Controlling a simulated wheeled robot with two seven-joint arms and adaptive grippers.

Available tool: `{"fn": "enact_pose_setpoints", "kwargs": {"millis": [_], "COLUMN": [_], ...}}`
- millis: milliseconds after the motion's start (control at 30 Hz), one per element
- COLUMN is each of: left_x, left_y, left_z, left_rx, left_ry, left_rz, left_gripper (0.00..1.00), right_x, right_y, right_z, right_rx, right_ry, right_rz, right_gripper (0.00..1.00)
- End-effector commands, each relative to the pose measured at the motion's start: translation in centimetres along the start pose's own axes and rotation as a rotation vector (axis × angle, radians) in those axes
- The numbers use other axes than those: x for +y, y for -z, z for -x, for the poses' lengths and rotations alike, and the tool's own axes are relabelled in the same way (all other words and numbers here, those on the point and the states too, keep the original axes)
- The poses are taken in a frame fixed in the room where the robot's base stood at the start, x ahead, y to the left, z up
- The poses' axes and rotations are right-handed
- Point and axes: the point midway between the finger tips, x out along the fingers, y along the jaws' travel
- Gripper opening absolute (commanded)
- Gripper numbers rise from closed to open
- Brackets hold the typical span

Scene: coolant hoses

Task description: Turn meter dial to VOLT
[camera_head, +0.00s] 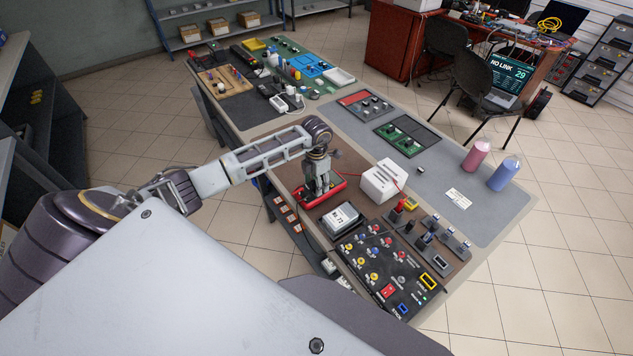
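A red-edged device (338,187), which looks like the meter, lies flat on the brown mat near the middle of the long table. My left gripper (317,196) points straight down over it, with its fingertips at or just above its face. The gripper covers most of the face, so the dial and its setting are hidden. I cannot tell whether the fingers are touching the dial or are closed on it. My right gripper is not in view.
A white box (383,181) with a red lead stands just right of the gripper. A grey boxed unit (342,219) and a black control panel (385,267) lie nearer. Pink (476,155) and blue (503,175) cylinders stand at the right on the grey mat.

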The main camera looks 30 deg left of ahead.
Motion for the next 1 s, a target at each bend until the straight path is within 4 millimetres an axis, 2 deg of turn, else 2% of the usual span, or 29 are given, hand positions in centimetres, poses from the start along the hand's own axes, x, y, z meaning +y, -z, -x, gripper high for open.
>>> {"fn": "enact_pose_setpoints", "kwargs": {"millis": [100, 400, 467, 767, 1000], "left_x": [0.0, 0.0, 0.0, 0.1, 0.1], "left_y": [0.0, 0.0, 0.0, 0.0, 0.0], "left_z": [0.0, 0.0, 0.0, -0.1, -0.1], "left_rx": [0.0, 0.0, 0.0, 0.001, 0.0], "left_ry": [0.0, 0.0, 0.0, -0.001, -0.002], "left_rz": [0.0, 0.0, 0.0, -0.025, -0.11], "left_gripper": [0.51, 0.13, 0.07, 0.07, 0.07], "right_x": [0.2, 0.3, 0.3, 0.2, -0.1], "right_y": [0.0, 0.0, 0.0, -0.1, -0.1], "right_z": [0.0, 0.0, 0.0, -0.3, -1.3], "right_rx": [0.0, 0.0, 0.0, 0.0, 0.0], "right_ry": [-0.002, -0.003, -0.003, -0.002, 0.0], "right_rz": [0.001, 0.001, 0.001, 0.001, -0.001], "right_gripper": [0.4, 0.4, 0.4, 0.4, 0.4]}}
